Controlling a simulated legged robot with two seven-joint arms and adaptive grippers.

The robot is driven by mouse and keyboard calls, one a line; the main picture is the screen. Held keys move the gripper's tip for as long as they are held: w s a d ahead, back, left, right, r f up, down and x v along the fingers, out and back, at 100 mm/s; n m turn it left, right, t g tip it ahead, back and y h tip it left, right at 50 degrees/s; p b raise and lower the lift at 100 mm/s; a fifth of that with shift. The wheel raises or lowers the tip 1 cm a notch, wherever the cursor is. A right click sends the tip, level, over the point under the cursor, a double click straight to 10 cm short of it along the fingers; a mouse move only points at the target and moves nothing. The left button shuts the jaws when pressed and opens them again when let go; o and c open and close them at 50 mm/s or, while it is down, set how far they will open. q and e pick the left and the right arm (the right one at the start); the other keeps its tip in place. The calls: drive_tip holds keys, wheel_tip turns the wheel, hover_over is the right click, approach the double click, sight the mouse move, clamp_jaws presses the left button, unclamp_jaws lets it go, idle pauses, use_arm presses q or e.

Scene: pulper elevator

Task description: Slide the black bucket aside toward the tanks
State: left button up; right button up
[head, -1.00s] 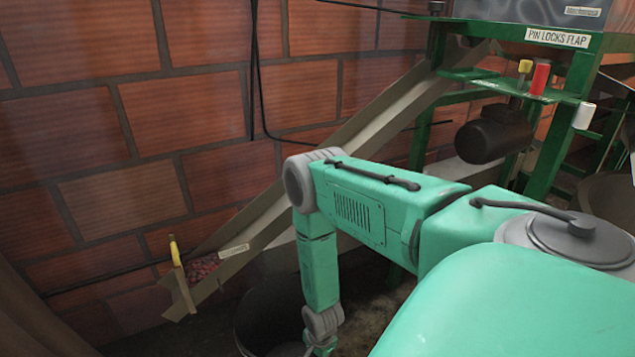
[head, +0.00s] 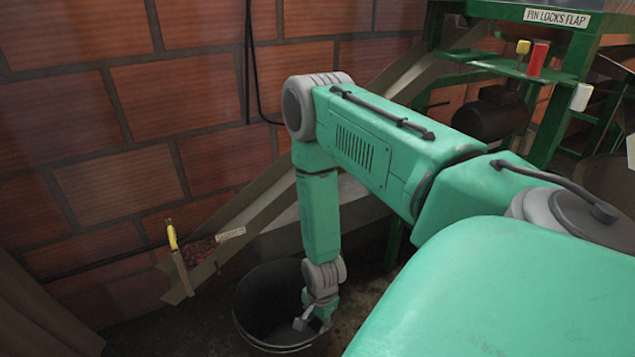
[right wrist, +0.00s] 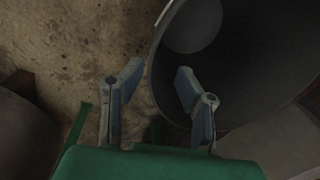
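The black bucket (head: 262,300) stands on the floor below the lower end of the chute, open side up. My right arm reaches down to it in the head view, with the right gripper (head: 312,318) at the bucket's right side. In the right wrist view the bucket (right wrist: 245,65) fills the upper right. The right gripper (right wrist: 150,85) is open there, with the bucket's rim between its two fingers: one finger is outside, the other over the inside. I cannot tell whether either finger touches the wall. My left gripper is not in view.
A sloping chute (head: 245,215) holds red cherries behind a yellow-handled flap (head: 175,250). A brick wall (head: 120,130) stands behind. The green machine frame (head: 560,110) and a dark motor (head: 490,118) are at the right. Brown cloth-like material (head: 40,310) is at the lower left.

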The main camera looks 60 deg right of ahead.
wheel_tip(320, 180, up, 2)
drive_tip(key=shift+s+r, duration=0.1)
drive_tip(key=shift+r, duration=0.05)
idle(0.6)
